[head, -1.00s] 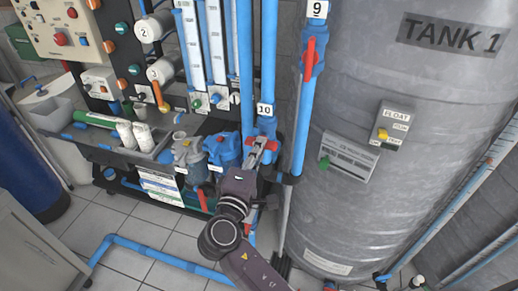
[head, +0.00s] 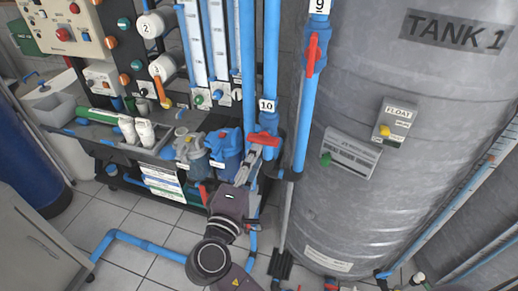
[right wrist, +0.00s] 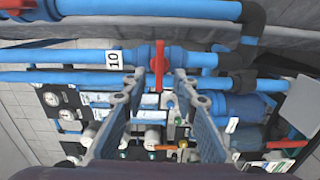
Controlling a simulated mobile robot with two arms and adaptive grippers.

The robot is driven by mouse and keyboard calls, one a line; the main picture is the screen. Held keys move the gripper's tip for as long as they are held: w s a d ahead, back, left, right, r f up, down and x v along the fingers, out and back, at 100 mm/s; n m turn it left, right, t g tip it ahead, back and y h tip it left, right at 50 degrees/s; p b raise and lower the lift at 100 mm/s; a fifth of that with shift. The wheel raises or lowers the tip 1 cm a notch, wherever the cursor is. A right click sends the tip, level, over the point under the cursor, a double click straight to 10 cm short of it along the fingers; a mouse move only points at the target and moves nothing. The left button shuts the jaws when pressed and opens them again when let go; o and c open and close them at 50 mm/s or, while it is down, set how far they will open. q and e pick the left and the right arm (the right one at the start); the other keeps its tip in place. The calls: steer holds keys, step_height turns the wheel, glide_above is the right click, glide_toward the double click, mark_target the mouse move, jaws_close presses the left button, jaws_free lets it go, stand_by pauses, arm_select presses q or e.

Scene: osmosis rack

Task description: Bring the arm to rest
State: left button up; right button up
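My right gripper (head: 252,160) is just in front of and below the red handle (head: 264,139) of the valve on the blue pipe labelled 10. In the right wrist view its two fingers (right wrist: 155,84) stand apart, with clear gaps to the red handle (right wrist: 159,65) that shows between their tips. I see no contact with the handle. The handle lies crosswise to its pipe in both views. My left gripper is not in view.
The grey tank (head: 400,150) labelled TANK 1 stands close on the right. Blue vertical pipes and another red valve handle (head: 312,54), under label 9, are near the gripper. Blue filter housings (head: 226,152) sit to the left. A blue pipe (head: 150,246) runs low over the tiled floor.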

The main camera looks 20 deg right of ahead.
steer(key=shift+v, duration=0.85)
